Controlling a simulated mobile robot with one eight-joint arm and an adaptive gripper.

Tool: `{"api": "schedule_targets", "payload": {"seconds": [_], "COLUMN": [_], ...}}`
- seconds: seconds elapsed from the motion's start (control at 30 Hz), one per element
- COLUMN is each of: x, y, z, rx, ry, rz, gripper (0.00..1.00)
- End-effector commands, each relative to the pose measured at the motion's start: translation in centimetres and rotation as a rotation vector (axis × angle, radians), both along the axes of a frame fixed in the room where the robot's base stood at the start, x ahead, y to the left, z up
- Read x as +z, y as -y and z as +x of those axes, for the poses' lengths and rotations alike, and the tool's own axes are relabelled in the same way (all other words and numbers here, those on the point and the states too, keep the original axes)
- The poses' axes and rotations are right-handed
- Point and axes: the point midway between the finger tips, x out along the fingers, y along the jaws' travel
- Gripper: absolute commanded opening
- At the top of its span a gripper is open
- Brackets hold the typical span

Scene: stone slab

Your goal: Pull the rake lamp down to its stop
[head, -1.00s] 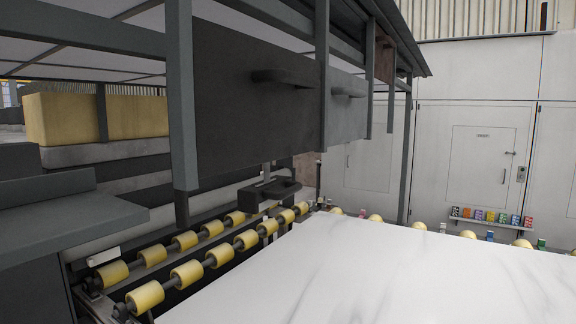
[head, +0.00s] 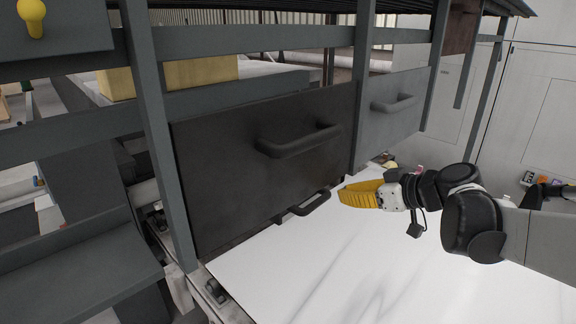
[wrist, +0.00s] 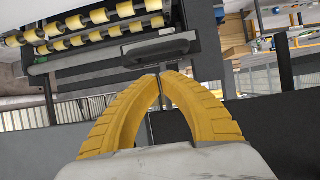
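A dark hood panel (head: 215,170) with a bar handle (head: 300,143) hangs in the frame over the slab. A smaller dark handle (head: 313,206), apparently the rake lamp's, shows at its lower edge; the panel hides what is behind. In the wrist view a dark bar-shaped unit (wrist: 150,52), seemingly that lamp, lies beyond the fingertips. My gripper (head: 343,194) has yellow fingers whose tips meet, with nothing between them. It is to the right of the small handle in the head view, and apart from it. The fingertips also show in the wrist view (wrist: 160,75).
A grey panel (head: 400,118) with its own handle is right of the dark one. Frame posts (head: 161,130) stand close by. The white slab (head: 370,265) lies below, its visible top clear. Yellow rollers (wrist: 93,34) show in the wrist view.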

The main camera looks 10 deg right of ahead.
Motion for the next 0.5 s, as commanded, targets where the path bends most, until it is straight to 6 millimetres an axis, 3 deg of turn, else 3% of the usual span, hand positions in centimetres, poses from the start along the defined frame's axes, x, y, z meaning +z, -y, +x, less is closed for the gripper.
{"api": "schedule_targets", "payload": {"seconds": [0.5], "x": [0.14], "y": [-0.08], "z": [0.63], "rx": [0.004], "ry": [0.011], "rz": [-0.001], "gripper": [0.0]}}
